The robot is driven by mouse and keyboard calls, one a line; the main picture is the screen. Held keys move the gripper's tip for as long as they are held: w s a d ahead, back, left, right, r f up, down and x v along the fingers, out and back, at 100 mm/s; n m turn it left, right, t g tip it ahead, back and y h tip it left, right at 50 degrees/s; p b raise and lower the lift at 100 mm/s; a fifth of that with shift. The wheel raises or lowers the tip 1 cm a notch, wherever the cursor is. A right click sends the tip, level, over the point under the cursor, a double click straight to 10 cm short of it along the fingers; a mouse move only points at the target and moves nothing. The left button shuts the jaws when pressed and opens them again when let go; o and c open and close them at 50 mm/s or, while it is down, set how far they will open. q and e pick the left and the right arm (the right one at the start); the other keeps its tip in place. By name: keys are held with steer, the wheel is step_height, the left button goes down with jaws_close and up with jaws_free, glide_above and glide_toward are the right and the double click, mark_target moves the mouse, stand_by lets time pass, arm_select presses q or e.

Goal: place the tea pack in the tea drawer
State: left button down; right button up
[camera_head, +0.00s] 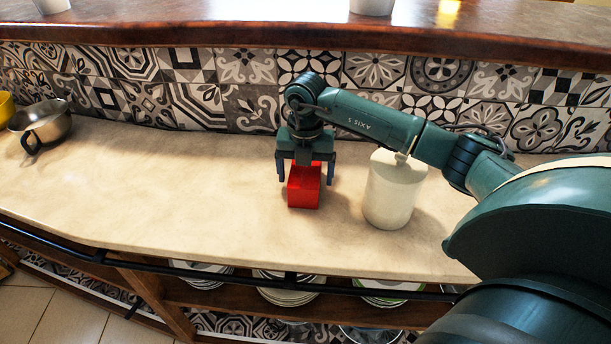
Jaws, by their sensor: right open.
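A small red box (303,190), likely the tea pack, stands on the beige counter (150,195) near the middle of the head view. My right gripper (306,176) points down over it, open, with one finger at each side of the box's upper part. I cannot tell whether the fingers touch it. My right arm reaches in from the right side. No tea drawer can be made out. My left gripper is not in view.
A white lidded canister (391,192) stands just right of the box, under my arm. A metal pot (42,122) sits at the far left. A wooden ledge (250,35) runs above the tiled wall. Plates (290,296) lie on a shelf below. The counter's left middle is clear.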

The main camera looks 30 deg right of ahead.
steer(key=shift+f, duration=0.5)
